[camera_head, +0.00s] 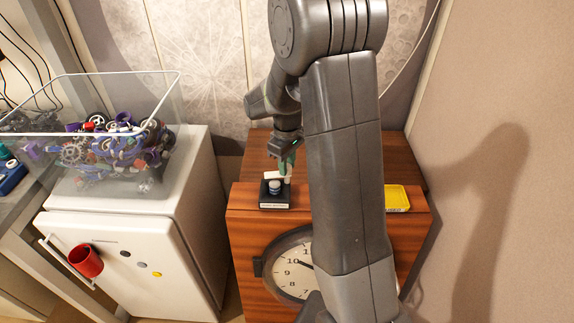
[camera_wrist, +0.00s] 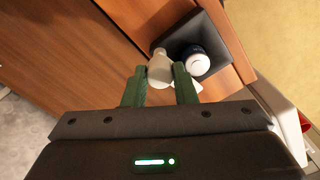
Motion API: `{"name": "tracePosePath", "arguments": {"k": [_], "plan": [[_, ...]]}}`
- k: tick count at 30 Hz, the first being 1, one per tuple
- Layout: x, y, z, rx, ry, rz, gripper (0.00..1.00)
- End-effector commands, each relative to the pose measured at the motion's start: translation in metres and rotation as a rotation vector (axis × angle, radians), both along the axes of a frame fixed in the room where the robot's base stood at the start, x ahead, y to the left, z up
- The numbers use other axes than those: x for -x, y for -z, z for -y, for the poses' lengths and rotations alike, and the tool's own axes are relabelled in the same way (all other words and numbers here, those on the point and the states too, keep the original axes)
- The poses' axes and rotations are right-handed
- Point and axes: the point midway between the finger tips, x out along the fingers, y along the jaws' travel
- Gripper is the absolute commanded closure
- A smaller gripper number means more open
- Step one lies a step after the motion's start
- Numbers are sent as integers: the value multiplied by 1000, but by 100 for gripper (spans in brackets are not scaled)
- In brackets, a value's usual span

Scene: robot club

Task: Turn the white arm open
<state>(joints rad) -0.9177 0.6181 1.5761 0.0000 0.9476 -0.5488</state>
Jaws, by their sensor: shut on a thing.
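The white arm (camera_head: 272,175) belongs to a small black block (camera_head: 266,200) on top of the wooden cabinet. A round blue-and-white knob (camera_head: 275,186) sits on the same block, in front of the white arm. In the wrist view the white arm (camera_wrist: 159,70) stands between the green fingertips of my gripper (camera_wrist: 159,80), and the knob (camera_wrist: 197,62) is just to its right. My gripper (camera_head: 287,164) is shut on the white arm. The block (camera_wrist: 213,38) shows dark behind them. The fingers hide part of the white arm.
The wooden cabinet (camera_head: 243,222) has a round clock (camera_head: 290,272) on its front. A yellow item (camera_head: 397,196) lies on its right side. At left a white fridge (camera_head: 120,240) carries a clear bin (camera_head: 112,165) of mixed parts, with a red cup (camera_head: 86,260) on its front.

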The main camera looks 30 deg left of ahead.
Motion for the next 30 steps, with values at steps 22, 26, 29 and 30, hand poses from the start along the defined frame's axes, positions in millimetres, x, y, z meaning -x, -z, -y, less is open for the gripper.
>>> {"name": "tracePosePath", "arguments": {"k": [22, 26, 29, 30], "plan": [[0, 0, 0, -1, 705, 1, 98], [0, 0, 0, -1, 821, 1, 98], [0, 0, 0, -1, 901, 0, 98], [0, 0, 0, -1, 930, 0, 98]]}}
